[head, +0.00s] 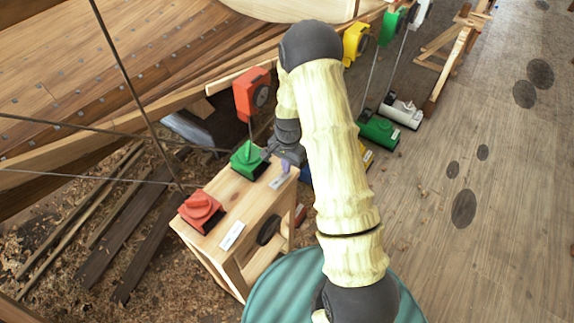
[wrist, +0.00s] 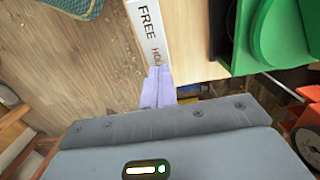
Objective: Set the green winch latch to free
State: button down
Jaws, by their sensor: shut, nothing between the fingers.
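The green winch latch (head: 247,160) sits on top of a wooden stand, on a dark base plate. In the wrist view its green body (wrist: 270,35) is at the upper right, partly cut off by the frame edge. A white label strip (wrist: 148,28) beside it reads FREE, then HOLD in red, partly covered by my fingers. My gripper (head: 286,168) is just right of the green latch, apart from it. In the wrist view its pale purple fingers (wrist: 157,85) are shut and empty, over the label's HOLD end. I cannot tell which word the latch points to.
A red latch (head: 201,208) with its own label (head: 232,235) is on the stand's (head: 225,196) near end. A red winch block (head: 253,95) hangs behind the green latch. Taut ropes cross at the left. More coloured winches stand farther back. Open plank floor (head: 500,200) lies right.

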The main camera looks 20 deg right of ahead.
jog(key=shift+r, duration=0.4)
jog(key=shift+r+p, duration=0.1)
jog(key=shift+p, duration=0.2)
jog(key=shift+r, duration=0.25)
notch_tip(320, 180, up, 13)
jog(key=w+d, duration=0.2)
jog(key=shift+w+d+p, duration=0.15)
jog(key=shift+d+p, duration=0.1)
jog(key=shift+p, duration=0.1)
jog(key=shift+f, duration=0.1)
jog(key=shift+d, duration=0.15)
